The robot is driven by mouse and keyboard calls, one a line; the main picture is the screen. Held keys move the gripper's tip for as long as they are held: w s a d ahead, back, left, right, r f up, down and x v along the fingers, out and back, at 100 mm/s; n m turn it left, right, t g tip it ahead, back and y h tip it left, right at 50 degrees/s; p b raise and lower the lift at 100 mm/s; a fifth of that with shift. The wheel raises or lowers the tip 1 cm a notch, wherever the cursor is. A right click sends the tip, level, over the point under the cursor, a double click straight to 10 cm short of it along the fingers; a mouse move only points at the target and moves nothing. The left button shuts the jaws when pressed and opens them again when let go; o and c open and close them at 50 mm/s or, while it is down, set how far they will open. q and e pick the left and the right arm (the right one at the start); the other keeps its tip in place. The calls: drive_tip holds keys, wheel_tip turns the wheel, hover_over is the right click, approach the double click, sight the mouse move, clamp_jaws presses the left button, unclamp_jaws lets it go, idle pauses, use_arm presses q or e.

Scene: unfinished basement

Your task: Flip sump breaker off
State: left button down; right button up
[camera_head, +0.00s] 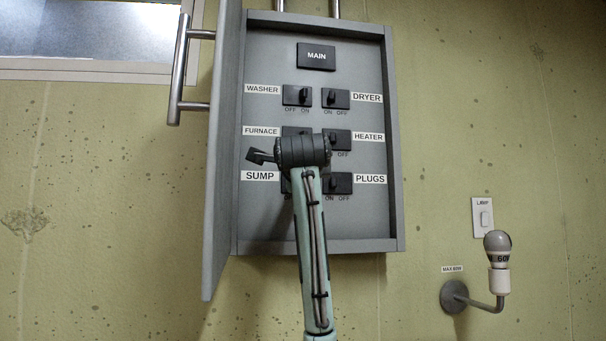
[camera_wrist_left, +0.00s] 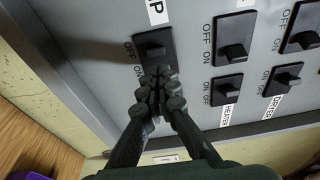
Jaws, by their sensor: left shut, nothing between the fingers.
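The sump breaker is a black switch (camera_wrist_left: 154,44) on the grey panel, below the cut-off SUMP label (camera_wrist_left: 157,11) in the left wrist view. Its knob appears beside the OFF lettering, away from ON. My left gripper (camera_wrist_left: 155,74) is shut and empty, its fingertips at the ON end of this breaker; I cannot tell whether they touch it. In the head view my left wrist hides most of the sump breaker (camera_head: 286,186), right of the SUMP label (camera_head: 260,176), and the fingertips are hidden. My right gripper is not in view.
The furnace breaker (camera_wrist_left: 235,38) and heater breaker (camera_wrist_left: 228,88) sit close beside my gripper. The panel door (camera_head: 226,150) stands open at the left, with a long handle (camera_head: 179,70). A wall lamp (camera_head: 498,250) and its switch (camera_head: 483,218) are at the right.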

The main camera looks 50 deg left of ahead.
use_arm(q)
drive_tip(key=v, duration=1)
idle(0.3)
